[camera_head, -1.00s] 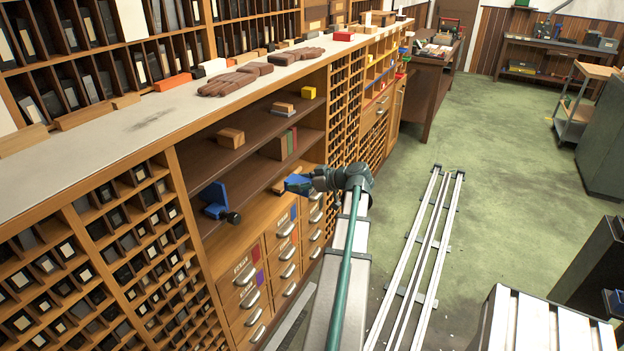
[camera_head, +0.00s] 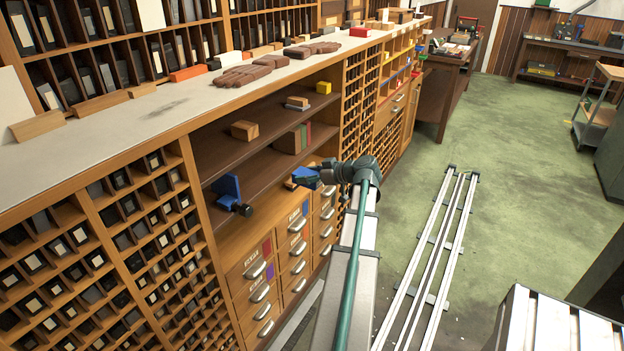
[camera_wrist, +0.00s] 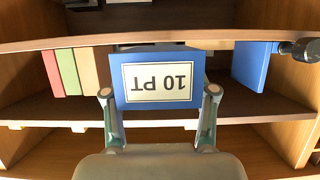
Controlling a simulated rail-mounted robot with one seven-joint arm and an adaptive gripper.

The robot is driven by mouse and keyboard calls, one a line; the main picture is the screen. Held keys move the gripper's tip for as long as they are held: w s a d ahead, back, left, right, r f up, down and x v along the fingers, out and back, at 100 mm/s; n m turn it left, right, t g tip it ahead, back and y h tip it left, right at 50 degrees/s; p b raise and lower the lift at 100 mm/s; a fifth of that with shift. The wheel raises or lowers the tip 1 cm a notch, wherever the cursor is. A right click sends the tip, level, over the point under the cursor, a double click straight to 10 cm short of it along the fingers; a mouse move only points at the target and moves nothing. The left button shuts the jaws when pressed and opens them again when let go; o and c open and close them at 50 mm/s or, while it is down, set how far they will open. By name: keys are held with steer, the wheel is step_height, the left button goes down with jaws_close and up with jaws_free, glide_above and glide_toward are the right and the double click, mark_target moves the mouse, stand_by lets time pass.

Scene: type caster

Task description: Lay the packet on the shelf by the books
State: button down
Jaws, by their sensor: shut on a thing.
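My gripper (camera_wrist: 160,95) is shut on a blue packet (camera_wrist: 130,110) with a white label reading "10 PT", upside down in the wrist view. In the head view the gripper (camera_head: 316,176) holds the packet (camera_head: 304,177) just outside the open shelf bay, above the drawer fronts. The books stand upright on the lower shelf (camera_head: 262,170): red, green and tan spines (camera_wrist: 68,72) at left in the wrist view, and they also show in the head view (camera_head: 301,136). The packet is apart from the books and the shelf.
A blue bookend-like piece (camera_head: 229,188) with a black knob stands on the lower shelf, left of the books. An upper shelf (camera_head: 260,112) holds small blocks (camera_head: 244,130). Bare lower shelf shows between the books and the blue piece. Labelled drawers (camera_head: 258,270) lie below.

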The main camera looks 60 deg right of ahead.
mark_target(300, 171)
steer(key=shift+w+a+b, duration=0.1)
steer(key=shift+w+b, duration=0.4)
steer(key=shift+w, duration=1.45)
steer(key=shift+b, duration=1.25)
stand_by(0.5)
steer(key=shift+w+a+b, duration=0.15)
steer(key=shift+w+b, duration=0.95)
steer(key=shift+w, duration=3.05)
